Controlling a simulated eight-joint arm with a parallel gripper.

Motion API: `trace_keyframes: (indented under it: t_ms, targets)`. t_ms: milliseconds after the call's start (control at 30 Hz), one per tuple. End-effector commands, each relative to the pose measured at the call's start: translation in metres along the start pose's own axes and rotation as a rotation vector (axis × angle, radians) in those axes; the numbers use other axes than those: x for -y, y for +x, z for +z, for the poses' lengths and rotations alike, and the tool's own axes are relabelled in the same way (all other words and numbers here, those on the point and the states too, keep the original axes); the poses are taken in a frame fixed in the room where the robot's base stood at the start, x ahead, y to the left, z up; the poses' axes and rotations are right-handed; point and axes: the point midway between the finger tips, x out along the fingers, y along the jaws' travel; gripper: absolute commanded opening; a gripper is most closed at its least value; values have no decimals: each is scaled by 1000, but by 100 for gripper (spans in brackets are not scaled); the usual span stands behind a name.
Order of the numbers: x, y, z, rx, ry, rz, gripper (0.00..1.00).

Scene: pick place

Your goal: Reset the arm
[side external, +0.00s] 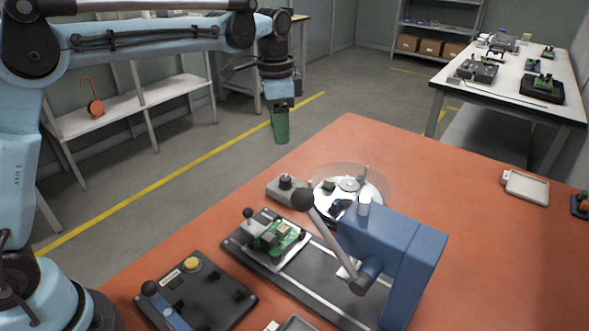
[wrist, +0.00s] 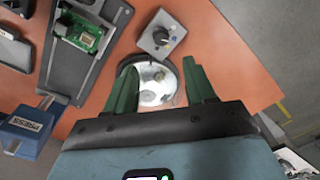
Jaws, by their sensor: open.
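My arm reaches across the upper left of the side view.
The orange table (side external: 480,235) holds a blue press (side external: 410,250), a green circuit board (side external: 278,238) on a dark fixture, a round clear-rimmed dish (side external: 368,205), a grey knob box (side external: 287,188) and a black button panel (side external: 200,295).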

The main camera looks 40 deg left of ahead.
Motion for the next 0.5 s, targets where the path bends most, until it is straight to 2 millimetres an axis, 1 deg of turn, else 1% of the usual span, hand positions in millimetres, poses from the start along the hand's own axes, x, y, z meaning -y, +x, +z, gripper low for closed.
trace_keyframes:
  t_ms: [100, 233, 400, 500]
  targets:
    - [-10, -14, 18, -49, -78, -37, 55]
    - [-24, -25, 40, -112, -173, -78, 55]
    - [-43, -31, 69, -200, -294, -123, 55]
    - [-55, -30, 87, -254, -366, -147, 55]
